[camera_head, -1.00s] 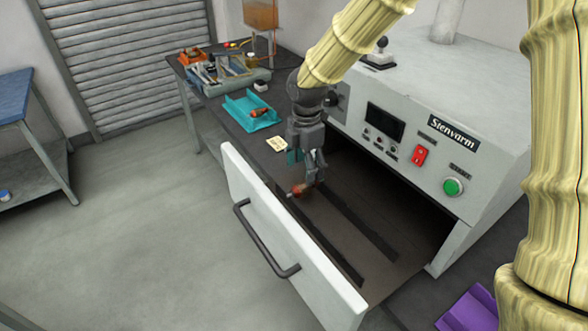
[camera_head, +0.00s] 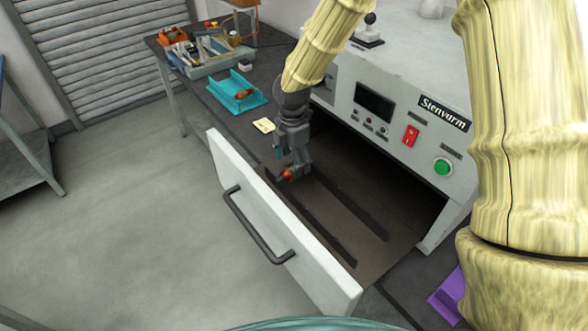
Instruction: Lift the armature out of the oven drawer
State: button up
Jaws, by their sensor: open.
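The oven drawer (camera_head: 270,222) is pulled open, its white front panel with a dark handle facing the lower left. A small orange-red armature (camera_head: 289,174) is in the drawer near its far left end, close behind the front panel. My gripper (camera_head: 290,171) points down into the drawer right at the armature. Its fingers are open and partly hide the armature. The exact gap between fingers and armature is too small to make out.
The oven body (camera_head: 395,115) with red switch and green button overhangs the drawer's back. A teal tray (camera_head: 226,101) holding another orange-ended part stands on the dark bench. A grey tool tray (camera_head: 205,62) is farther back. A purple object (camera_head: 447,298) lies at lower right.

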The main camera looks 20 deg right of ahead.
aim_at(293, 164)
jog(key=shift+s+d+f, duration=0.1)
jog(key=shift+s+f, duration=0.15)
jog(key=f, duration=0.1)
jog(key=f+p, duration=0.1)
jog(key=f, duration=0.1)
jog(key=shift+w+d, duration=0.1)
jog(key=shift+w, duration=0.25)
jog(key=shift+s+f, duration=0.25)
jog(key=shift+f, duration=0.05)
jog(key=shift+w, duration=0.1)
jog(key=shift+c, duration=0.3)
jog(key=c, duration=1.3)
